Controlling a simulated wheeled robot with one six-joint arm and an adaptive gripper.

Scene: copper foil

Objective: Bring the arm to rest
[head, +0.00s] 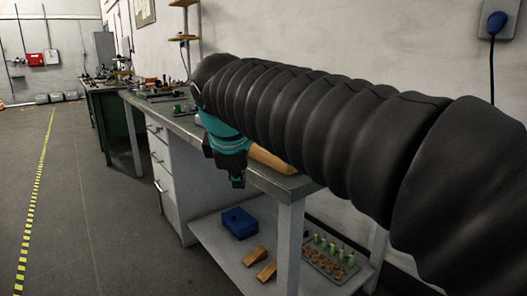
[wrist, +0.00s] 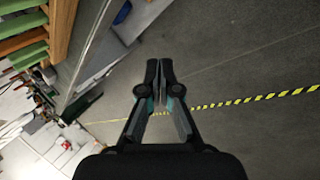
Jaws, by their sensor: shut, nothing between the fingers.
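My gripper (head: 238,181) hangs from the end of my arm in the head view, in front of the workbench's front edge. My arm, in a black ribbed sleeve, reaches from the right across the picture and hides part of the bench top. In the wrist view my gripper (wrist: 159,101) has its two fingers together with nothing between them. Beneath it there is bare grey floor.
The workbench (head: 280,184) has white drawers and a lower shelf (head: 222,262) with a blue box (head: 240,223), wooden wedges (head: 266,270) and a tray of small parts (head: 345,270). Open floor (head: 100,200) lies left, with a yellow-black line (head: 38,165).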

